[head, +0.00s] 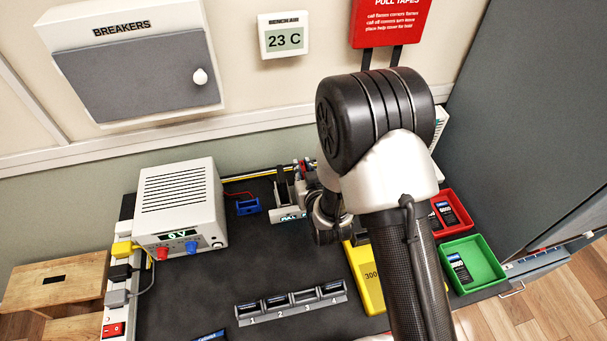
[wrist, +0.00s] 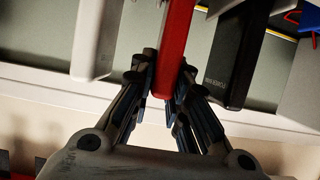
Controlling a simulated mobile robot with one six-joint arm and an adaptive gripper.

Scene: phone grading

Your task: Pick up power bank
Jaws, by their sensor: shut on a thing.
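In the wrist view my gripper (wrist: 166,88) is shut on a red slab (wrist: 177,42), which stands between its fingertips and runs out of the top of the picture. A black slab (wrist: 232,62) with small pale lettering, perhaps "POWER BANK", stands apart to the right. A white slab (wrist: 96,42) stands to the left. The lettering is too small to read surely, and no label shows on the red slab. In the head view my arm hides the fingertips and the red slab, near a white holder (head: 291,215) at the back of the bench.
A power supply (head: 180,205) stands left on the dark bench (head: 190,300). A numbered rack (head: 292,308) holds dark items in front. A yellow block (head: 366,280), a red tray (head: 464,212) and a green tray (head: 489,258) lie to the right. The bench's middle is clear.

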